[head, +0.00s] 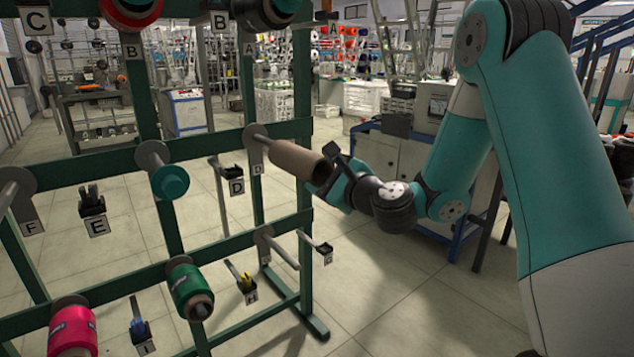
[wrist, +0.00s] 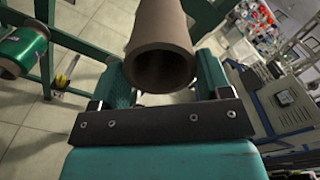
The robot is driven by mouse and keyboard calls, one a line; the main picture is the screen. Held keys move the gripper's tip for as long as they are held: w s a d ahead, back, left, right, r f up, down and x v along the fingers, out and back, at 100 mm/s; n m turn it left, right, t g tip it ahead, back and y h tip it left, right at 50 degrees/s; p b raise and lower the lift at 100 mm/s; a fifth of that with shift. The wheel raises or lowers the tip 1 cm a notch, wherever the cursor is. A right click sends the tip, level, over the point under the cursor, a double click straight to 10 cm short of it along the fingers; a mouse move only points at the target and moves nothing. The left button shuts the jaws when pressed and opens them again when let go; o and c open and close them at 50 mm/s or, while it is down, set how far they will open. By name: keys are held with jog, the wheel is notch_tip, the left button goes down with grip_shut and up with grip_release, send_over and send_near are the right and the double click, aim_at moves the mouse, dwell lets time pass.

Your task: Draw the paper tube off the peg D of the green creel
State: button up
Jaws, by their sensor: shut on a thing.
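The brown paper tube (head: 296,157) points out from the green creel (head: 303,75) in the head view. Its far end is close to the grey disc of peg D (head: 254,140), above a plate marked D. Most of the peg is hidden, so I cannot tell how far the tube sits on it. My gripper (head: 328,178) is shut on the tube near its open outer end. In the wrist view the tube (wrist: 161,35) lies between the two teal fingers of my gripper (wrist: 168,82), with its hollow end facing the camera.
An empty peg (head: 281,251) is below. Left of the tube are a teal-ended peg (head: 170,182), a green bobbin (head: 190,290) and a pink bobbin (head: 73,325). Small labelled clips, such as D (head: 235,174), stick out nearby. Open floor lies right of the creel, before a grey cabinet (head: 395,155).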

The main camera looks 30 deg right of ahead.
jog(key=shift+s, duration=0.1)
jog(key=s+d+b, duration=0.1)
jog(key=s+b, duration=0.8)
jog(key=b, duration=0.2)
jog(key=shift+s+d, duration=0.2)
jog(key=shift+d, duration=0.2)
